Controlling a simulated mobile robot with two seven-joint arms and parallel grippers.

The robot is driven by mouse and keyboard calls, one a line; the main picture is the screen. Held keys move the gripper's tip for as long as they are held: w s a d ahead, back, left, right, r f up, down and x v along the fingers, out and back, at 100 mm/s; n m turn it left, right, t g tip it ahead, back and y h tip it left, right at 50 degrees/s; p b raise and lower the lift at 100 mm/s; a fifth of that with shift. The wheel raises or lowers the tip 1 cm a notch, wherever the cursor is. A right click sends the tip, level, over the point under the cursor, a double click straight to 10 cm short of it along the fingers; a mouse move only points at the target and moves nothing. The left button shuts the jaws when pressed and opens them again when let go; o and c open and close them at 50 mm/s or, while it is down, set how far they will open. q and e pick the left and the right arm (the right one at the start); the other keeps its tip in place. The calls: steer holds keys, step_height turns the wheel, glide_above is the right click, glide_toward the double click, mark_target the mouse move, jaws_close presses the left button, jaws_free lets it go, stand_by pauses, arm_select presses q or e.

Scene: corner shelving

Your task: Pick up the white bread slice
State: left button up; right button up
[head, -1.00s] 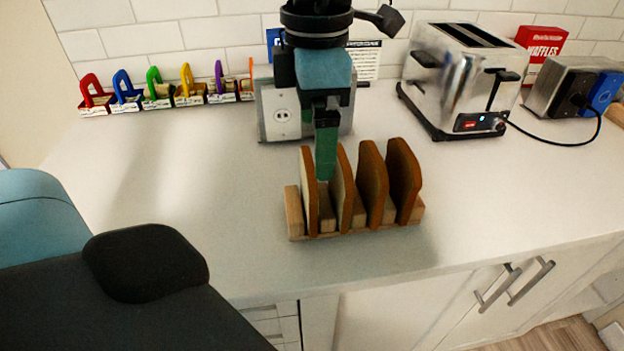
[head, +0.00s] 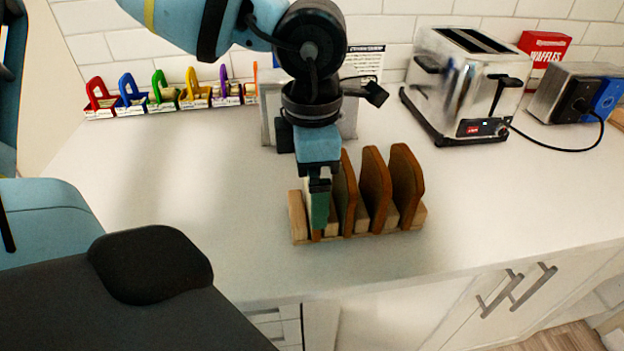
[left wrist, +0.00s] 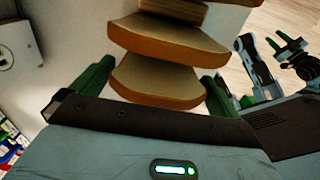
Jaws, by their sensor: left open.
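The white bread slice (head: 308,196) stands upright at the left end of a wooden rack (head: 297,217), mostly hidden behind my left gripper (head: 319,208). In the left wrist view the nearest slice (left wrist: 156,84), pale-faced with a brown crust, lies between the green fingers of my left gripper. The fingers are open, one at each side of the slice, with a gap visible on both sides.
Several browner slices (head: 375,188) stand in the rack close to the right. A toaster (head: 465,85) and a red waffle box (head: 545,48) stand at the back right. Colourful small holders (head: 165,92) line the back left. The counter left of the rack is clear.

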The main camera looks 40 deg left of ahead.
arm_select(q)
steer(key=shift+c, duration=0.3)
steer(key=c, duration=0.6)
steer(key=shift+o, duration=0.2)
steer(key=shift+r, duration=0.15)
step_height(320, 180, up, 28)
steer(key=p, duration=0.1)
steer(key=shift+p, duration=0.4)
